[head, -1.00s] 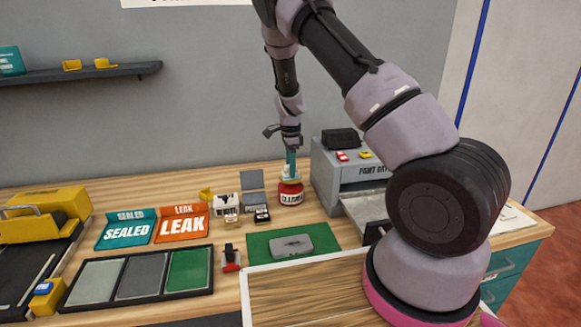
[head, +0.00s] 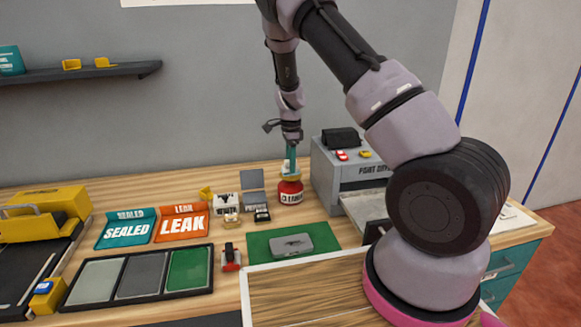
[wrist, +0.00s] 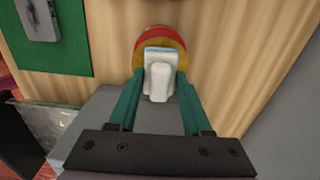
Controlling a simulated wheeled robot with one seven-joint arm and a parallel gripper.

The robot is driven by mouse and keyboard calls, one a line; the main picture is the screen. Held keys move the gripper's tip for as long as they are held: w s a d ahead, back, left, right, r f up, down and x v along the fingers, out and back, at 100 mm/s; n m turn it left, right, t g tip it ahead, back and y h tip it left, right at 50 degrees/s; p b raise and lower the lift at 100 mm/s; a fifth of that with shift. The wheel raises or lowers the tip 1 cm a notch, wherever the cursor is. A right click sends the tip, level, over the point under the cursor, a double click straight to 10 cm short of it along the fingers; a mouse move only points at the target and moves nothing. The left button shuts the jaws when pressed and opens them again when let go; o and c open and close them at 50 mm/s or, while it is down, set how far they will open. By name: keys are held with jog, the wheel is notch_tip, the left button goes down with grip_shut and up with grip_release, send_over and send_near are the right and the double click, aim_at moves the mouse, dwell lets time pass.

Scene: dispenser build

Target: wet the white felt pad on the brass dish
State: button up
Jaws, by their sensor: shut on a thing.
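My gripper (head: 291,168) points straight down over the dish. In the wrist view its teal fingers are shut on a white block (wrist: 158,84) with a pale blue-white end. That end, apparently the felt pad (wrist: 160,50), lies over the dish and hides part of it. I cannot tell whether it touches the dish.
The grey machine (head: 335,170) stands close to the right of the jar. A green mat (head: 262,250) with a grey metal plate (head: 291,244) lies in front. Small stamps (head: 262,215) stand to the left. SEALED (head: 126,231) and LEAK (head: 181,224) trays lie farther left.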

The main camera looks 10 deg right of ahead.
jog(key=shift+r, duration=2.6)
